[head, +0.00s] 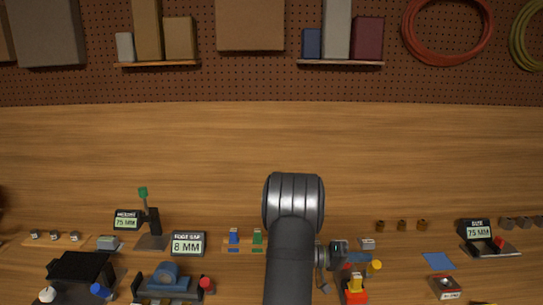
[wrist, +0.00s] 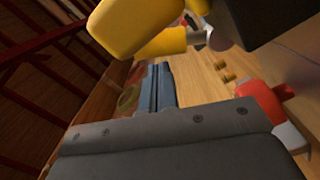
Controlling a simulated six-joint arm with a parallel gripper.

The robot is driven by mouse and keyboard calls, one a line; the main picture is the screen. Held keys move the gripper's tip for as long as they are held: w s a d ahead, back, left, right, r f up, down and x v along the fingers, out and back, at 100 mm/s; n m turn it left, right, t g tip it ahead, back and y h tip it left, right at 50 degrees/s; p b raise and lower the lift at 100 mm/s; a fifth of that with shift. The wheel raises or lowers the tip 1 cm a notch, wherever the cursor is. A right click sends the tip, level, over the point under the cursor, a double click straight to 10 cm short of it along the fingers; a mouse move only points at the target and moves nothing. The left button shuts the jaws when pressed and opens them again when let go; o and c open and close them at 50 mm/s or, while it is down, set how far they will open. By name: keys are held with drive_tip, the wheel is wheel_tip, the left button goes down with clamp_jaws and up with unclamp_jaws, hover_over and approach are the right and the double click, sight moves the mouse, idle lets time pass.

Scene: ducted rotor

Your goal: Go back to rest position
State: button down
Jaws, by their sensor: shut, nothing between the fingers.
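My gripper (wrist: 163,70) shows in the wrist view as two slim blue-grey fingers side by side, shut with nothing between them. In the head view my dark grey arm rises from the bottom edge at the middle, up to a rounded joint. A red part (wrist: 265,103) is at the right.
On the wooden bench stand an "8 MM" display (head: 188,244), two "75 MM" displays (head: 127,220) (head: 476,230), a black machine (head: 80,267), a blue fixture (head: 168,278) and a red-and-yellow device (head: 355,290). The bench behind them is clear up to the pegboard (head: 250,82).

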drive_tip(key=w+a+r, duration=0.2)
drive_tip(key=w+a, duration=0.2)
drive_tip(key=a, duration=0.7)
drive_tip(key=s+d, duration=0.1)
drive_tip(key=d, duration=0.2)
drive_tip(key=s+d+f, duration=0.1)
drive_tip(key=d, duration=0.3)
drive_tip(key=s+d+f, duration=0.1)
drive_tip(key=s+d, duration=0.1)
drive_tip(key=d, duration=0.2)
drive_tip(key=shift+w, duration=0.55)
drive_tip(key=n, duration=0.1)
drive_tip(key=w+n, duration=0.2)
drive_tip(key=shift+f+n, duration=0.25)
drive_tip(key=shift+n, duration=0.15)
drive_tip(key=shift+w+f+n, duration=0.35)
drive_tip(key=shift+w+n, duration=0.25)
drive_tip(key=shift+w, duration=0.2)
drive_tip(key=n, duration=0.2)
drive_tip(key=shift+w+f+n, duration=0.2)
drive_tip(key=shift+w+n, duration=0.05)
drive_tip(key=shift+n, duration=0.05)
drive_tip(key=shift+w+a+f, duration=0.1)
drive_tip(key=shift+w, duration=0.35)
